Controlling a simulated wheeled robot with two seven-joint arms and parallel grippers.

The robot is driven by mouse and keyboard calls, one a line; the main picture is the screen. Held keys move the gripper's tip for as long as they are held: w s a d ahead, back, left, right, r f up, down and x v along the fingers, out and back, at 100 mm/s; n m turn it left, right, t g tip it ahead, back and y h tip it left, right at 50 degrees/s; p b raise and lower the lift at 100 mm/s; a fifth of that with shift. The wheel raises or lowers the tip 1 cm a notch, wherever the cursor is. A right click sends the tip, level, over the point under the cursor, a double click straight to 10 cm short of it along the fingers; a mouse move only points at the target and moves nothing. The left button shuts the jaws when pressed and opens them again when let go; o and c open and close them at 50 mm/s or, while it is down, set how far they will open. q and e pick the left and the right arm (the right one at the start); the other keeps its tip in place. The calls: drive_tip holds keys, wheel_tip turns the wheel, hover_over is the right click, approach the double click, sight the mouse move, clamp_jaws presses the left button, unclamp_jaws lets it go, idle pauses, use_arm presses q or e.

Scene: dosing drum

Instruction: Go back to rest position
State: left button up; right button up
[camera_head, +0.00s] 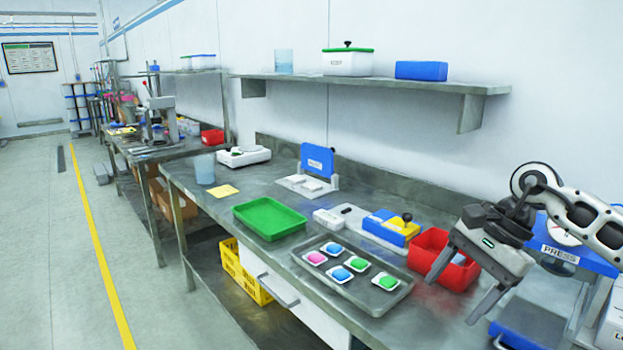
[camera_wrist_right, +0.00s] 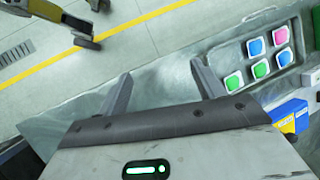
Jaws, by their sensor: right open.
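My right gripper (camera_head: 456,293) is open and empty, with its fingers pointing down, over the right end of the steel bench (camera_head: 227,205). It is in front of a red bin (camera_head: 430,243) that it partly covers. In the right wrist view my right gripper (camera_wrist_right: 160,85) shows two fingers spread apart with nothing between them. My left gripper does not show in the head view. In the right wrist view a dark and yellow part at the top left is too unclear to name.
A grey tray (camera_head: 388,313) with several coloured pods lies left of my right gripper. A green tray (camera_head: 269,218), a blue and yellow device (camera_head: 391,228) and a blue press (camera_head: 580,262) stand on or by the bench. The floor (camera_head: 60,270) at left is clear.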

drive_tip(key=s+a+f+m+t+y, duration=0.1)
drive_tip(key=s+a+m+t+y, duration=0.15)
drive_tip(key=a+m+y, duration=0.65)
drive_tip(key=s+a+f+m+t+y, duration=0.1)
drive_tip(key=s+a+f+m+y, duration=0.15)
drive_tip(key=a+m+y, duration=0.65)
drive_tip(key=s+d+f+m+t+h, duration=0.15)
drive_tip(key=f+m+t+h, duration=0.35)
drive_tip(key=m, duration=0.5)
drive_tip(key=d+f+m+t+h, duration=0.2)
drive_tip(key=f+m+t+h, duration=0.15)
drive_tip(key=m+h, duration=0.4)
drive_tip(key=s+d+f+m+t+h, duration=0.1)
drive_tip(key=f+m+t+h, duration=0.3)
drive_tip(key=m, duration=0.8)
drive_tip(key=s+d+f+m+g+h, duration=0.4)
drive_tip(key=s+f+m+g, duration=0.1)
drive_tip(key=s+f+m, duration=0.5)
wheel_tip(320, 180, down, 3)
drive_tip(key=shift+s+r+g, duration=0.2)
drive_tip(key=shift+s+g, duration=0.2)
drive_tip(key=shift+s, duration=0.45)
